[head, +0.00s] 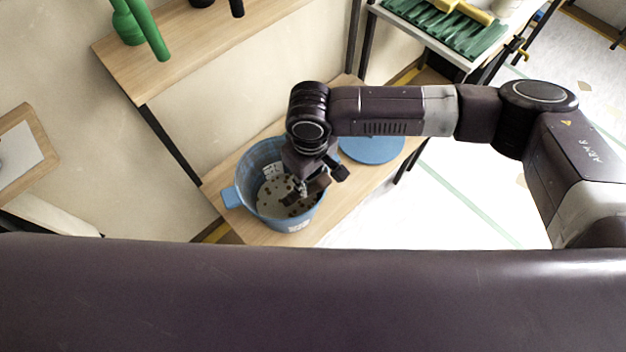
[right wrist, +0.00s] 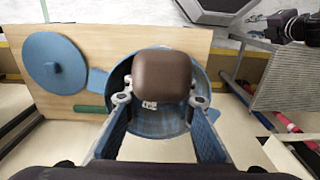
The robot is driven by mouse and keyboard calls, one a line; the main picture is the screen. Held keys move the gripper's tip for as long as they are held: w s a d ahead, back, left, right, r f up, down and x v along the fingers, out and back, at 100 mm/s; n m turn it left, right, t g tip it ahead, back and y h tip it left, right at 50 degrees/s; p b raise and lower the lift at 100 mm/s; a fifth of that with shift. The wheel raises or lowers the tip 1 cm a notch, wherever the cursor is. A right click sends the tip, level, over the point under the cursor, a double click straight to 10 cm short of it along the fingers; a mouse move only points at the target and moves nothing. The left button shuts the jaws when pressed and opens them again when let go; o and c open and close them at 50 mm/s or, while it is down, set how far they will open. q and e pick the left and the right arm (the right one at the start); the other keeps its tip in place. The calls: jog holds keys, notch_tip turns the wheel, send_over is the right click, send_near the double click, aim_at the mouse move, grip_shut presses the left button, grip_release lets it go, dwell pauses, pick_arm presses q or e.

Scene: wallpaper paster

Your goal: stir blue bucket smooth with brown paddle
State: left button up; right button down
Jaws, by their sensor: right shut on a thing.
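The blue bucket (head: 232,196) stands on the low wooden shelf in the head view, with pale paste (head: 272,196) and several brown lumps in it. My right gripper (head: 310,186) reaches down into the bucket's mouth near its right side. It is shut on the brown paddle (right wrist: 162,76), whose rounded brown end shows between the fingers in the right wrist view. The bucket's blue wall (right wrist: 150,121) shows around and below it there. The paddle's lower end is hidden, so I cannot tell how deep it sits.
A round blue lid (head: 372,150) lies on the low shelf (head: 222,178), right of the bucket. An upper wooden shelf (head: 190,62) holds green objects (head: 128,24). A rack with a green brush-like item (head: 445,32) stands at the upper right. White floor lies open at right.

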jog(key=shift+w+a+f+b, duration=0.5)
jog(key=shift+f+b, duration=0.45)
jog(key=shift+f, duration=0.75)
jog(key=shift+w+a+f+b, duration=0.55)
jog(key=shift+f+b, duration=0.45)
jog(key=shift+f, duration=0.65)
jog(key=shift+w+a+f+b, duration=0.5)
jog(key=shift+f+b, duration=0.45)
jog(key=shift+f, duration=0.75)
